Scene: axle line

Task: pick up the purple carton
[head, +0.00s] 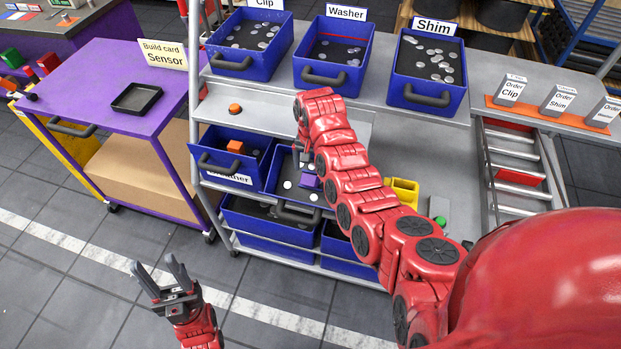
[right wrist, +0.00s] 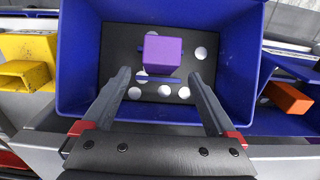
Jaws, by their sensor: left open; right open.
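The purple carton (right wrist: 162,52) lies in a blue bin (right wrist: 75,60) with several pale round discs around it. In the head view the carton (head: 308,181) shows partly beside my right arm, in the bin on the lower shelf. My right gripper (right wrist: 160,78) is open and empty, its fingers reaching over the bin on the carton's near side, one toward each side of it. I cannot tell the height gap. In the head view its fingers are mostly hidden by the arm. My left gripper (head: 154,263) is open and empty above the floor at lower left.
An orange block (head: 235,146) sits in the neighbouring blue bin; a yellow bin (head: 403,190) stands on the other side. Bins labelled Clip, Washer and Shim (head: 428,85) stand on the shelf above. A purple cart (head: 95,90) with a black tray (head: 137,98) is left.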

